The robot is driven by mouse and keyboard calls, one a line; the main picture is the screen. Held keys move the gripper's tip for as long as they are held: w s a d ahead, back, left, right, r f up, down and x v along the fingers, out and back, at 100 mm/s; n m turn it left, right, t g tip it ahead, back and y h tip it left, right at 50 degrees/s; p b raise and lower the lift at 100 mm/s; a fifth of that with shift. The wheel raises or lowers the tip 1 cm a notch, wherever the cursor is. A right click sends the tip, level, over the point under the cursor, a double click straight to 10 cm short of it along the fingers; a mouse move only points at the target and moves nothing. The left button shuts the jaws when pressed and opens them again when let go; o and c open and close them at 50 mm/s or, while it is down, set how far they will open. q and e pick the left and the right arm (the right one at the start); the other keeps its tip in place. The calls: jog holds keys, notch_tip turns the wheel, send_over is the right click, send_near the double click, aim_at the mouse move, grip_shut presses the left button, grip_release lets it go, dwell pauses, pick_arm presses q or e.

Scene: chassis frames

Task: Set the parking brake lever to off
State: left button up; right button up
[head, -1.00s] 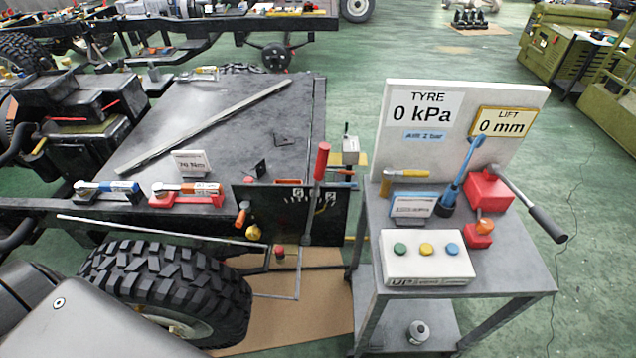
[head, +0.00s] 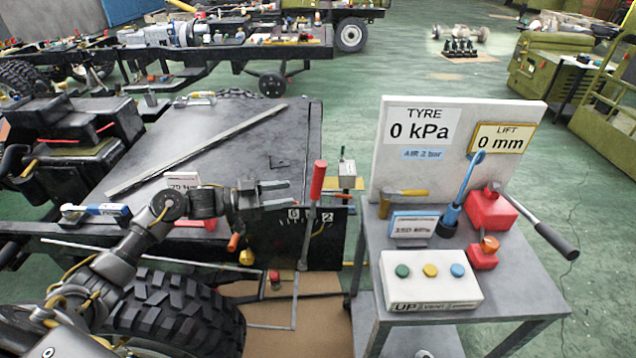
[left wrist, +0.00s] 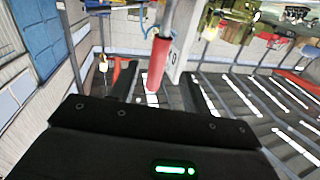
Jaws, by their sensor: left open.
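The parking brake lever has a red grip (head: 318,180) on a grey rod and stands nearly upright in front of a dark panel (head: 325,250) with a marked scale. My left gripper (head: 290,194) is open just left of the red grip, its fingers pointing right towards it, apart from it as far as I can tell. In the left wrist view the red grip (left wrist: 157,65) shows close beyond the gripper, near the gap between the fingers. The lower rod and pivot are partly seen. My right gripper is not in view.
A grey cart (head: 400,345) stands right of the lever, with a TYRE and LIFT board (head: 460,150), a button box (head: 432,280) and a red jack-like tool (head: 490,208).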

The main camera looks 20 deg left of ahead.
aim_at(318, 181)
pick_arm(q)
jog(key=shift+g+h, duration=0.4)
jog(key=shift+h, duration=0.1)
jog(key=w+d+r+p, duration=0.1)
jog(key=d, duration=0.1)
jog(key=w+d+p, duration=0.1)
jog(key=w+d, duration=0.1)
jog(key=w+d+r+p, duration=0.1)
jog(key=w+d, duration=0.1)
jog(key=shift+d+r, duration=0.35)
jog(key=shift+w+d+f, duration=0.15)
jog(key=shift+w+d, duration=0.2)
jog(key=shift+d, duration=0.3)
grip_shut()
